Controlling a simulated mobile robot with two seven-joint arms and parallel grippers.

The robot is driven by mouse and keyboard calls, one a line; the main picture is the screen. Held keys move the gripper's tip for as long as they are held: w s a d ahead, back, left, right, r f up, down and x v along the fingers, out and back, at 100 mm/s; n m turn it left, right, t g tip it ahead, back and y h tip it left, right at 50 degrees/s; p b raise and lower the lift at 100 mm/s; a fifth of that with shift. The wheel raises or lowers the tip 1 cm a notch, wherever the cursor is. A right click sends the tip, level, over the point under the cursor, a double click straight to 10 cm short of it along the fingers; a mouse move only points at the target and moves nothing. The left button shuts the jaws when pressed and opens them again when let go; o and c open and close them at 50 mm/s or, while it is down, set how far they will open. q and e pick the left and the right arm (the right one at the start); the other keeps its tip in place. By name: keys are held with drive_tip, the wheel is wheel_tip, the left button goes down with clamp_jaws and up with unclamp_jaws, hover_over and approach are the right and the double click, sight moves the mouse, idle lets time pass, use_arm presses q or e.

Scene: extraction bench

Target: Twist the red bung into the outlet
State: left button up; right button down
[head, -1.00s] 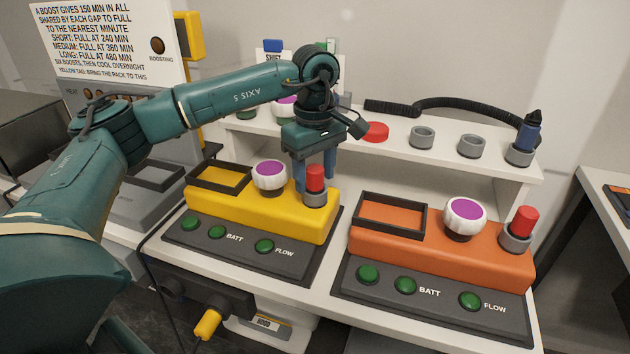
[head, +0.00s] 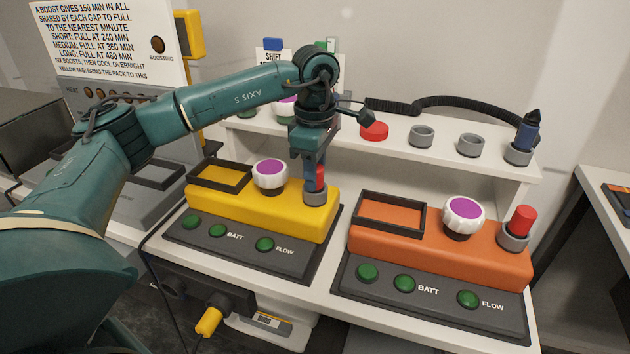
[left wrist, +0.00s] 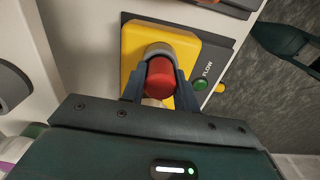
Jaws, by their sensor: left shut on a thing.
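The red bung (head: 320,178) stands upright in the grey outlet collar (head: 315,194) at the right end of the yellow unit (head: 270,209). My left gripper (head: 315,180) comes down from above and is shut on the bung, with one blue finger in front of it in the head view. In the left wrist view the bung (left wrist: 160,78) sits between the two fingers, with the grey collar (left wrist: 158,50) just beyond it. How deep the bung sits is hidden by the fingers.
An orange unit (head: 440,246) with its own red bung (head: 523,220) stands to the right. A white-and-purple knob (head: 270,175) is close left of the gripper.

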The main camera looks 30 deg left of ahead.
use_arm(q)
drive_tip(key=c, duration=0.4)
drive_tip(key=m, duration=0.2)
drive_tip(key=shift+m, duration=0.4)
drive_tip(key=o, duration=0.7)
drive_tip(key=shift+m, duration=0.4)
drive_tip(key=o, duration=0.5)
drive_tip(key=shift+r, duration=0.75)
wheel_tip(320, 180, up, 12)
drive_tip(key=shift+f+p, duration=0.15)
drive_tip(key=shift+p, duration=0.15)
use_arm(e)
drive_tip(key=shift+s+d+f+n, duration=0.15)
drive_tip(key=shift+f+n, duration=0.15)
drive_tip(key=shift+f, duration=0.15)
